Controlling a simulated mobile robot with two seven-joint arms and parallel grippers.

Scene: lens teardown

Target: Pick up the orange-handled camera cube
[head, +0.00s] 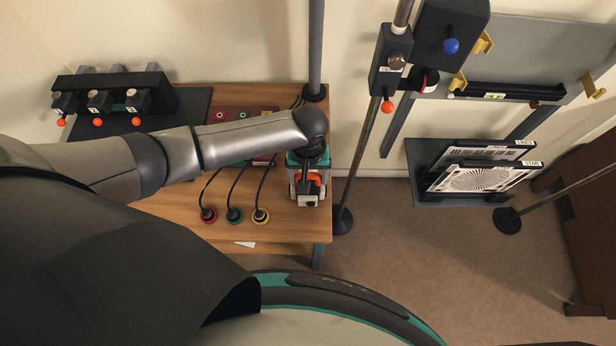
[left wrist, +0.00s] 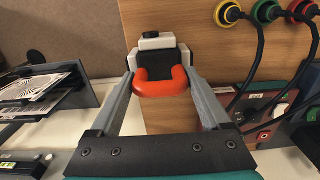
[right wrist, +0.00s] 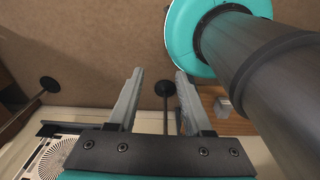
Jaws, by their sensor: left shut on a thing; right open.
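The orange-handled camera cube (head: 312,200) is at the right end of the wooden table, between the jaws of my left gripper (head: 308,182). In the left wrist view the cube (left wrist: 156,44) is black and white with a small dark part on top, and its orange U-shaped handle (left wrist: 160,82) faces the wrist. The fingers of my left gripper (left wrist: 158,62) are shut on the cube, one on each side. I cannot tell whether the cube touches the table. My right gripper (right wrist: 155,82) is open and empty above the floor; the head view does not show it.
Red, green and yellow round connectors (head: 234,215) with black cables lie left of the cube. A rack of black units with orange knobs (head: 98,103) stands back left. A post with a black box (head: 391,60) stands to the right, near a stand of pattern cards (head: 480,178).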

